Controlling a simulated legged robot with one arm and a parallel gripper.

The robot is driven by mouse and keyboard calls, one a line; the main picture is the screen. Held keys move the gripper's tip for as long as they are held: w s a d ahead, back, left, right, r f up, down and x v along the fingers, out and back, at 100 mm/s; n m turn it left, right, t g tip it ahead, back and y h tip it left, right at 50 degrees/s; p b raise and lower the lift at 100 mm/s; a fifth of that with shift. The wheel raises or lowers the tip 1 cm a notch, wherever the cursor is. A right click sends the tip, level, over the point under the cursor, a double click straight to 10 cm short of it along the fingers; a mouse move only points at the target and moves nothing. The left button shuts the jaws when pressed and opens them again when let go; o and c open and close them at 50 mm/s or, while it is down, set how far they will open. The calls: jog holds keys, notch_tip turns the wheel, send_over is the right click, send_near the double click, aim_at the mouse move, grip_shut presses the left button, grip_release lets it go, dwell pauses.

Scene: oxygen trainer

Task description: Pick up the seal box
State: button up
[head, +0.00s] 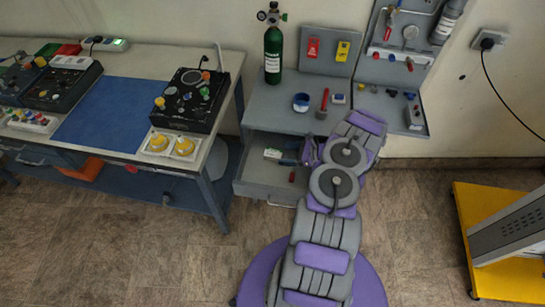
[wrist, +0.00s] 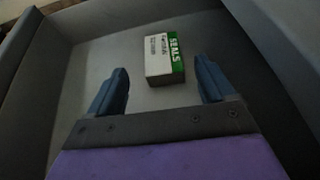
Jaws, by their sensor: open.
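The seal box (wrist: 164,59) is a small white and green carton marked SEALS. In the wrist view it lies on the drawer floor, ahead of and between my fingertips, a short gap beyond them. It also shows small in the head view (head: 272,154), inside the open drawer (head: 262,181). My gripper (wrist: 162,80) is open and empty, its two blue fingers spread wider than the box. In the head view my gripper (head: 306,152) is over the right part of the drawer, partly hidden by my arm.
Grey drawer walls (wrist: 22,45) rise on both sides in the wrist view. A small red-handled item (head: 292,176) lies in the drawer. Above stands a cabinet top (head: 268,118) with a green oxygen cylinder (head: 273,52). A workbench (head: 130,130) is at left, a yellow stand (head: 480,225) at right.

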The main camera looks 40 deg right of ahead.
aim_at(276, 153)
jog(key=shift+w+d+f, duration=0.2)
jog(key=shift+w+f, duration=0.25)
jog(key=shift+w, duration=0.2)
jog(key=w+a+b, duration=0.1)
jog(key=w+a+f, duration=0.1)
jog(key=w+a, duration=0.1)
jog(key=shift+a+b, duration=0.3)
jog(key=shift+b, duration=0.1)
jog(key=shift+w+a+f, duration=0.1)
jog(key=shift+w+f, duration=0.1)
jog(key=shift+w, duration=0.15)
jog(key=shift+d, duration=0.35)
jog(key=shift+d+f, duration=0.1)
jog(key=shift+c, duration=0.7)
jog(key=shift+a, duration=0.45)
jog(key=c, duration=0.7)
jog(key=shift+c, duration=1)
jog(key=shift+d, duration=0.25)
